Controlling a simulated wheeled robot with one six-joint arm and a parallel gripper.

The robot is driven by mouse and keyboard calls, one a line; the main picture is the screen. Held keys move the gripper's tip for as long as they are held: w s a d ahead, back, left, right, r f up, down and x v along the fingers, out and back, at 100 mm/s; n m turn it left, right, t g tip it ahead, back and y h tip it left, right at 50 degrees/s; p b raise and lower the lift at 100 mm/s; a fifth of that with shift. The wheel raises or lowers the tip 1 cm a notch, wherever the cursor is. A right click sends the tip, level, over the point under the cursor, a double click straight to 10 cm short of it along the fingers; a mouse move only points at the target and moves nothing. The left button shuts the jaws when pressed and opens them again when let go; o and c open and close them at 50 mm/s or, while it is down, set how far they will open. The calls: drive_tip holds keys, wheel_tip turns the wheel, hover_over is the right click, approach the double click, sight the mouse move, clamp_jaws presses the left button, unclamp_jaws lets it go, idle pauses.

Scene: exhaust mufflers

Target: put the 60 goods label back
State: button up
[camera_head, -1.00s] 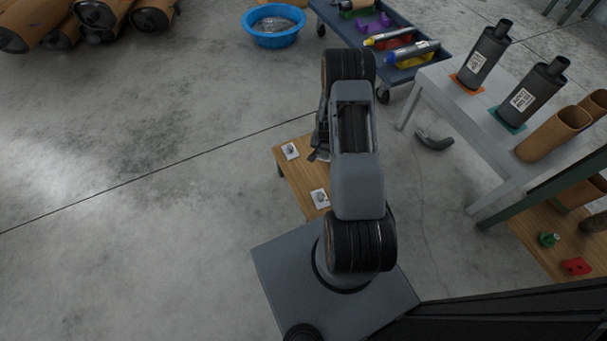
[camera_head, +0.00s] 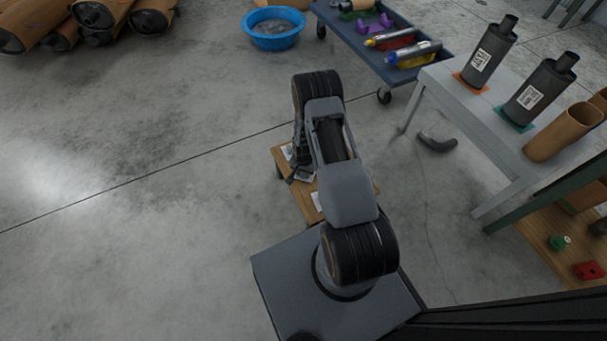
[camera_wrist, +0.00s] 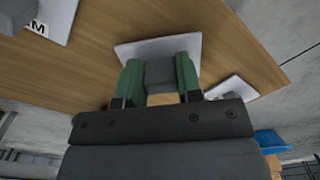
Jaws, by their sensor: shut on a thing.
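My gripper (camera_wrist: 160,78) has its two green fingers shut on the grey block of a white label card (camera_wrist: 157,48). The card lies flat on or just above a wooden table top (camera_wrist: 90,70); I cannot tell whether it touches. Its printed face is not readable, so I cannot tell whether it is the 60 goods label. In the head view my gripper (camera_head: 299,174) is over the left side of the small wooden table (camera_head: 301,204), partly hidden by my arm.
Another white card (camera_wrist: 232,88) lies to the right in the wrist view, and one with a printed "M" (camera_wrist: 52,18) at upper left. A grey bench (camera_head: 465,115) with mufflers, a blue cart (camera_head: 350,28) and a blue basin (camera_head: 273,42) stand farther off.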

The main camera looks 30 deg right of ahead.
drive_tip(key=shift+f, duration=0.3)
drive_tip(key=shift+f, duration=0.15)
drive_tip(key=o, duration=0.9)
